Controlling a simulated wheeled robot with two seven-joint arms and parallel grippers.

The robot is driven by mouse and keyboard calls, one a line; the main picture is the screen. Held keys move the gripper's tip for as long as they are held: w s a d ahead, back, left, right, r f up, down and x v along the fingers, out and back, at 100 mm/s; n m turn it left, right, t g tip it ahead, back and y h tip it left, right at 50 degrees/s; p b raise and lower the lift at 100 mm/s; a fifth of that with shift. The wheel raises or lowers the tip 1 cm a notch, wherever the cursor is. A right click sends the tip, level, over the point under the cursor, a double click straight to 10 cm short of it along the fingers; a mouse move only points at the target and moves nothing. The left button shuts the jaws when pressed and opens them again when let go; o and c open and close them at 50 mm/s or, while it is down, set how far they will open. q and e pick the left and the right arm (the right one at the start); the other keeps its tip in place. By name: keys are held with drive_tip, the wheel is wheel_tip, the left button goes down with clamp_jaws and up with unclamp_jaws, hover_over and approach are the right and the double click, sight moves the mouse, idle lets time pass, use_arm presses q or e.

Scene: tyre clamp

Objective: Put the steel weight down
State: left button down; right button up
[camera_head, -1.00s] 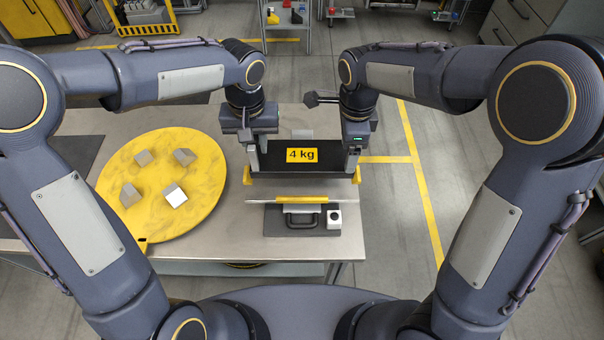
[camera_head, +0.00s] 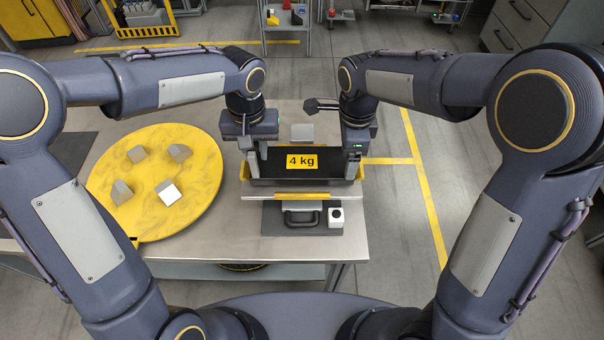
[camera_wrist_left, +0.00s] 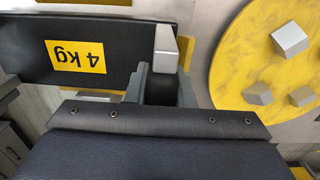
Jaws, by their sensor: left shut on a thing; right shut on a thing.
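The steel weight is a long dark block (camera_head: 272,164) with a yellow "4 kg" label. It lies level between my two grippers, within a grey tray (camera_head: 300,182) with yellow ends. I cannot tell whether its underside touches the tray. My left gripper (camera_head: 256,160) is shut on its left end and my right gripper (camera_head: 351,162) on its right end. In the left wrist view the weight (camera_wrist_left: 100,28) shows with its label upside down, and my left gripper (camera_wrist_left: 162,85) is at its end, beside a pale block (camera_wrist_left: 165,45).
A yellow round plate (camera_head: 205,170) with several grey blocks lies to the left on the steel table (camera_head: 220,240). In front of the tray are a yellow-topped bar (camera_head: 300,195), a black handle on a dark mat (camera_head: 275,220) and a small white box (camera_head: 336,217).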

use_arm(q)
drive_tip(key=shift+w+f+b, duration=0.2)
drive_tip(key=shift+f+b, duration=0.2)
drive_tip(key=shift+b, duration=0.05)
use_arm(e)
drive_tip(key=shift+s+a+f, duration=0.1)
drive_tip(key=shift+f, duration=0.45)
use_arm(q)
drive_tip(key=c, duration=1.6)
unclamp_jaws()
drive_tip(key=shift+f, duration=0.15)
use_arm(e)
drive_tip(key=o, duration=1.7)
drive_tip(key=shift+f, duration=0.15)
use_arm(q)
drive_tip(key=o, duration=0.4)
drive_tip(key=shift+s, duration=0.25)
drive_tip(key=shift+c, duration=0.2)
use_arm(e)
drive_tip(key=shift+o, duration=1.1)
drive_tip(key=shift+s, duration=0.1)
use_arm(q)
wheel_tip(320, 180, up, 12)
drive_tip(key=shift+f, duration=0.1)
use_arm(e)
drive_tip(key=shift+r, duration=0.25)
wheel_tip(320, 180, up, 12)
drive_tip(key=shift+f, duration=0.1)
